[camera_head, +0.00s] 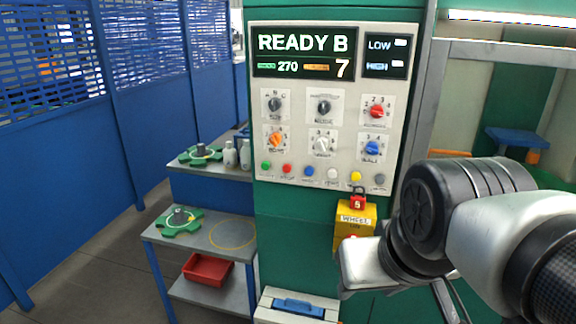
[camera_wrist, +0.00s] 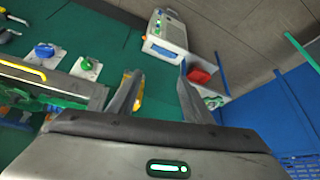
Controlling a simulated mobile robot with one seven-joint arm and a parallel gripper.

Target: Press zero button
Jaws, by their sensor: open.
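The control panel (camera_head: 334,110) stands upright on a green cabinet. Its lower row has several small round buttons: green (camera_head: 265,166), red (camera_head: 287,168), blue (camera_head: 309,171), white (camera_head: 332,174), yellow (camera_head: 356,176) and grey (camera_head: 379,180). Their labels are too small to read, so I cannot tell which is zero. My gripper (camera_wrist: 158,70) is open and empty in the wrist view, its two fingers apart. In the head view my gripper's pale body is below and right of the button row, apart from it, in front of the yellow box; its fingertips are unclear there.
A yellow box marked WHEEL (camera_head: 354,221) with a red padlock (camera_head: 357,202) hangs under the panel. A display (camera_head: 305,52) reads READY B. Selector knobs sit above the buttons. Left are a grey table (camera_head: 225,240), red bin (camera_head: 207,270) and pale bottles (camera_head: 245,154). A white case (camera_head: 297,305) stands below.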

